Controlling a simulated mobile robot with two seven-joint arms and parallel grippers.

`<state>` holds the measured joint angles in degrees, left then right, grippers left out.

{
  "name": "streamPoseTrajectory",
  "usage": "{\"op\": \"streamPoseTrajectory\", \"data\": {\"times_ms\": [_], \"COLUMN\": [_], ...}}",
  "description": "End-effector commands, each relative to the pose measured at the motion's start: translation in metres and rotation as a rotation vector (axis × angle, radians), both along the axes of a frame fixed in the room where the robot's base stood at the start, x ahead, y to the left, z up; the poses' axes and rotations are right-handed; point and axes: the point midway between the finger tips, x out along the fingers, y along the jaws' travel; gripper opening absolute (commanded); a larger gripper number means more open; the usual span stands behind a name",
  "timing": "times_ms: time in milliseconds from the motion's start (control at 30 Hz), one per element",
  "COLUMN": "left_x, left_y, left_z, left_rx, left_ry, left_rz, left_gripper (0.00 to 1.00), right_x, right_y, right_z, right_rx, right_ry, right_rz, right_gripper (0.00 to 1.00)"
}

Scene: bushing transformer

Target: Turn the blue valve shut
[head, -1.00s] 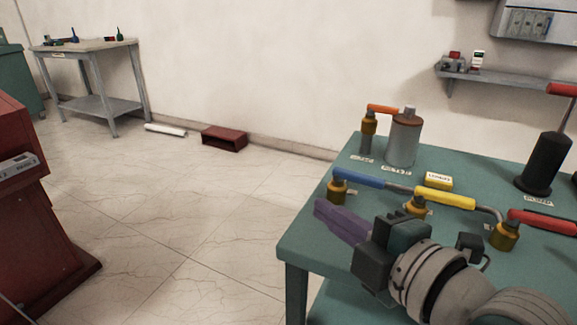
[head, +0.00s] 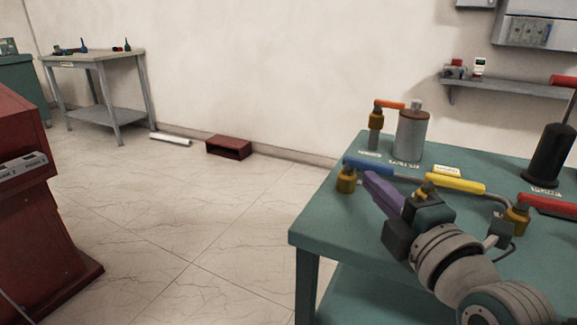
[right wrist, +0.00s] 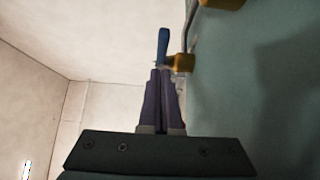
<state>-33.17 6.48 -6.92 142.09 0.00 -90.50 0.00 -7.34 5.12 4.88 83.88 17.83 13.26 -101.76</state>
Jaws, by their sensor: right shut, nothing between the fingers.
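The blue valve handle (head: 366,163) lies roughly level, its brass body (head: 346,181) on the green table near the left edge. In the right wrist view the blue handle (right wrist: 163,44) and brass body (right wrist: 182,62) are just beyond the fingertips. My right gripper (head: 370,177) has its purple fingers shut and empty. Its tips are beside the blue handle, between it and the robot; the head view does not show clearly whether they touch. The fingers also show in the right wrist view (right wrist: 161,74), close together. My left gripper is out of view.
The green table (head: 325,223) also holds a yellow valve handle (head: 455,184), a red one (head: 550,205), an orange one (head: 390,104), a grey cylinder (head: 411,136) and a black one (head: 549,156). A red cabinet (head: 35,215) stands left. The floor between is clear.

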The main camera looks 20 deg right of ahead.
Motion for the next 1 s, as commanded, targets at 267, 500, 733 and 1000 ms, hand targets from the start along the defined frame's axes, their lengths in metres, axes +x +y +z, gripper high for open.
{"op": "streamPoseTrajectory", "data": {"times_ms": [267, 500, 733, 1000], "left_x": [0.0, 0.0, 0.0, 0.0], "left_y": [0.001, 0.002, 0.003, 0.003], "left_z": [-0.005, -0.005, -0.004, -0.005], "left_rx": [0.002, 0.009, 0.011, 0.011], "left_ry": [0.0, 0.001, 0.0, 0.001], "left_rz": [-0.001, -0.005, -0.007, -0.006], "left_gripper": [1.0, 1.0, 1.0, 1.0], "right_x": [0.012, 0.013, 0.018, 0.019], "right_y": [-0.017, -0.017, -0.028, -0.032], "right_z": [0.0, 0.0, 0.001, -0.001], "right_rx": [0.0, 0.001, -0.001, 0.002], "right_ry": [0.001, 0.001, -0.001, 0.003], "right_rz": [0.001, 0.001, 0.0, -0.003], "right_gripper": [0.0, 0.0, 0.0, 0.0]}}
